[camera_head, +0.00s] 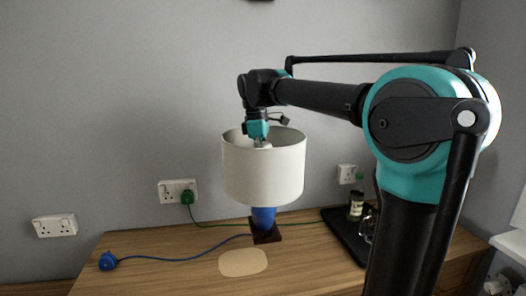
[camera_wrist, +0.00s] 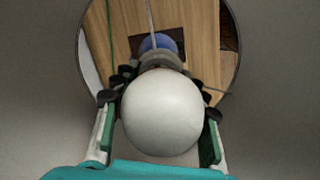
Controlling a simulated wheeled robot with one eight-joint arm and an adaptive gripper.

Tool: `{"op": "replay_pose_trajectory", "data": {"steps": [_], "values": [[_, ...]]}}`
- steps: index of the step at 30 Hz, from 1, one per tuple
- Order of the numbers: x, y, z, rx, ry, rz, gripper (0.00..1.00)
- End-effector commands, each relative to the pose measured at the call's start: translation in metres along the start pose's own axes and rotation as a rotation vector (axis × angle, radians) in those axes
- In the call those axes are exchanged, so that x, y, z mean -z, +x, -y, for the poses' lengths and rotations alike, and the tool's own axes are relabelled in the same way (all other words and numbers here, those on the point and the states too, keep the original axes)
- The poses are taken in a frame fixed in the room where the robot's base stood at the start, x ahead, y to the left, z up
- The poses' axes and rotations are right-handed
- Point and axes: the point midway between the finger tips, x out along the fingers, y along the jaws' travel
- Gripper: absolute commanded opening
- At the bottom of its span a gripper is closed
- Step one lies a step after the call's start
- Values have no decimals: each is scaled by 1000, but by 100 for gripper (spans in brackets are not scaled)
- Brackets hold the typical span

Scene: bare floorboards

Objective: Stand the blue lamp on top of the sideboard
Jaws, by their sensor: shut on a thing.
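The blue lamp has a white drum shade (camera_head: 263,172), a blue body (camera_head: 263,216) and a dark square base (camera_head: 265,232). It is upright over the wooden sideboard top (camera_head: 180,272); I cannot tell whether the base touches the wood. My gripper (camera_head: 262,142) reaches down into the shade's open top, its fingertips hidden there. In the wrist view, my gripper (camera_wrist: 160,88) is shut on the lamp around the round white bulb (camera_wrist: 162,118), with the blue body (camera_wrist: 158,42) below. A blue cord runs left to a loose blue plug (camera_head: 108,261).
A pale oval mat (camera_head: 243,263) lies in front of the lamp. A black tray (camera_head: 345,232) with a jar (camera_head: 356,206) stands to the right. A green plug (camera_head: 187,197) sits in a wall socket, its cord running behind the lamp. Another socket (camera_head: 54,226) is at far left.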

Motion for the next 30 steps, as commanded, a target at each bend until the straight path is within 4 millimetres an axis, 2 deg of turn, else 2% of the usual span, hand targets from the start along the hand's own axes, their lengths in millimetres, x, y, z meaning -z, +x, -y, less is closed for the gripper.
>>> {"op": "replay_pose_trajectory", "data": {"steps": [3,9,17,25,30], "values": [[3,22,0,0,0,0,0],[6,48,0,0,0,0,0],[7,59,0,0,0,0,0],[10,87,0,0,0,0,0],[11,93,0,0,0,0,0]]}}
